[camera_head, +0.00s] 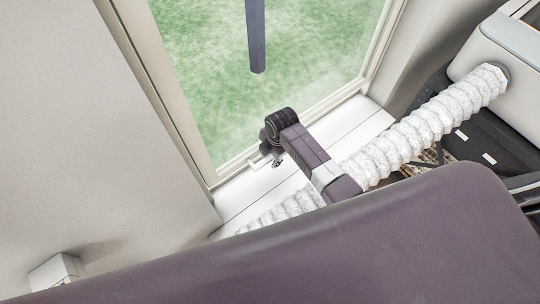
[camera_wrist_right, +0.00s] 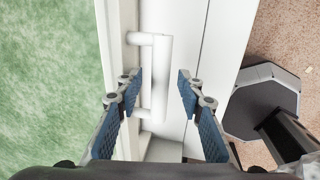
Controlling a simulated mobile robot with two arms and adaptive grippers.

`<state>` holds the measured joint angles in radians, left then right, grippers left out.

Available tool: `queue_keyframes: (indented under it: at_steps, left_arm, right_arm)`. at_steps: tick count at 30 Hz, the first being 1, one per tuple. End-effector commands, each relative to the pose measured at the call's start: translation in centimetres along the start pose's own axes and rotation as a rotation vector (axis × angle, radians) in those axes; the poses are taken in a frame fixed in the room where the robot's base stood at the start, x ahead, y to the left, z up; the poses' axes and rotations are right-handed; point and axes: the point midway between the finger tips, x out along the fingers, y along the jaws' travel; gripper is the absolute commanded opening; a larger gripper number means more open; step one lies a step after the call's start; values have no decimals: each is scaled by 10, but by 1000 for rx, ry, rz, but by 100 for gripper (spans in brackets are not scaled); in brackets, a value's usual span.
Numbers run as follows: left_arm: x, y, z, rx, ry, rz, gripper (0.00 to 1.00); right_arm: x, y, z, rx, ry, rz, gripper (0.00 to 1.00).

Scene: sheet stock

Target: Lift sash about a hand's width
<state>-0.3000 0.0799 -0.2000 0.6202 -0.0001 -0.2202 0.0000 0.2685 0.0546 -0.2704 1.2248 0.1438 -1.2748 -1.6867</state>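The window sash (camera_head: 325,109) has a pale frame around a pane with green ground behind it, and its bottom rail lies low, along the white sill (camera_head: 352,128). A white bar handle (camera_wrist_right: 161,75) on two short posts is fixed to the rail; a bit of it shows in the head view (camera_head: 258,162). My right gripper (camera_head: 268,152) is at the rail. In the right wrist view my right gripper (camera_wrist_right: 159,88) is open, with one blue-padded finger on each side of the handle's lower part and gaps to both. I cannot see my left gripper.
A white ribbed hose (camera_head: 420,125) runs across the sill side from a pale appliance (camera_head: 505,45) at the upper right. A white box (camera_head: 56,272) is on the left wall. A dark, many-sided base (camera_wrist_right: 250,112) stands on the speckled floor at right.

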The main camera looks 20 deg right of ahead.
Motion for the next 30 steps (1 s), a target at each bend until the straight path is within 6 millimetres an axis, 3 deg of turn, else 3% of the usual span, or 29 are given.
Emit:
queue_keyframes:
  at_steps: [8,24,30]
  left_arm:
    - [0,-1,1,0,-1,-1,40]
    - [0,0,0,0,0,0,40]
    - [0,0,0,0,0,0,40]
  right_arm:
    - [-9,0,0,-1,-1,0,35]
    - [-101,0,1,-2,-1,2,35]
    - [-118,0,0,0,-1,-1,35]
